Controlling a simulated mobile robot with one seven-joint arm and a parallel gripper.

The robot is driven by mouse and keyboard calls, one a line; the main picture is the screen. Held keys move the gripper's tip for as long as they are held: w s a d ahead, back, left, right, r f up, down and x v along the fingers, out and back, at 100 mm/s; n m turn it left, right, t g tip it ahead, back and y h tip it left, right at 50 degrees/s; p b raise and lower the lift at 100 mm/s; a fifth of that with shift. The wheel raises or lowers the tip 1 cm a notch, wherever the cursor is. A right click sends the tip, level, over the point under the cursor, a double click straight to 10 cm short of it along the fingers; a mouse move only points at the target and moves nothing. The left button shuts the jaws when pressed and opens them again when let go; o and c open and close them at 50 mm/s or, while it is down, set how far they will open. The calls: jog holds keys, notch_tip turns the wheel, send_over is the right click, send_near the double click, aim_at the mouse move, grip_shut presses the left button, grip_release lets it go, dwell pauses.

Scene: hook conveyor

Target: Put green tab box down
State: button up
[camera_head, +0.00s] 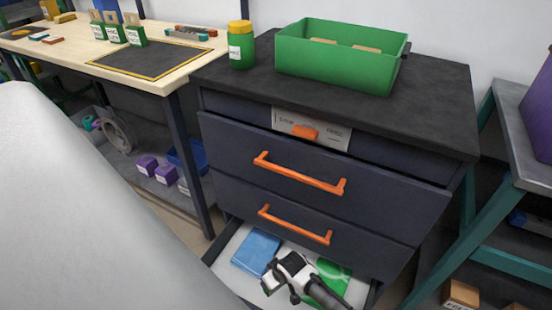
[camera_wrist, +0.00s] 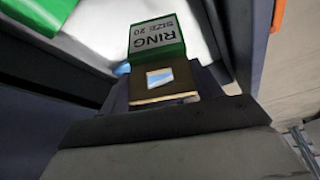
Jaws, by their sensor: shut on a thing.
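My gripper (camera_wrist: 170,100) is shut on the tan tab of a green box (camera_wrist: 157,38) in the wrist view. The box has a grey label reading RING SIZE 20. In the head view, my gripper (camera_head: 292,272) is low, over the open bottom drawer (camera_head: 232,243) of the dark cabinet. The held box cannot be made out there, and I cannot tell whether it touches the drawer floor. A blue packet (camera_head: 256,250) lies in the drawer to the left, and a green flat item (camera_head: 335,274) shows to the right.
The upper drawers with orange handles (camera_head: 298,178) overhang the open drawer. A green bin (camera_head: 340,66) and a yellow-lidded green jar (camera_head: 241,48) stand on the cabinet top. Similar green tab boxes (camera_head: 134,35) stand on the left workbench. A teal-legged table (camera_head: 450,240) is at right.

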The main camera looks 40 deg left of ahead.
notch_tip(320, 180, down, 10)
jog(key=shift+f+b, duration=0.25)
jog(key=shift+b, duration=0.6)
jog(key=shift+f, duration=0.2)
jog(key=o, duration=1.3)
jog(key=shift+c, duration=0.2)
jog(key=shift+r, duration=0.1)
jog(key=shift+w+d+r, duration=0.1)
jog(key=shift+r, duration=0.4)
jog(key=p+v, duration=0.2)
jog(key=v, duration=0.9)
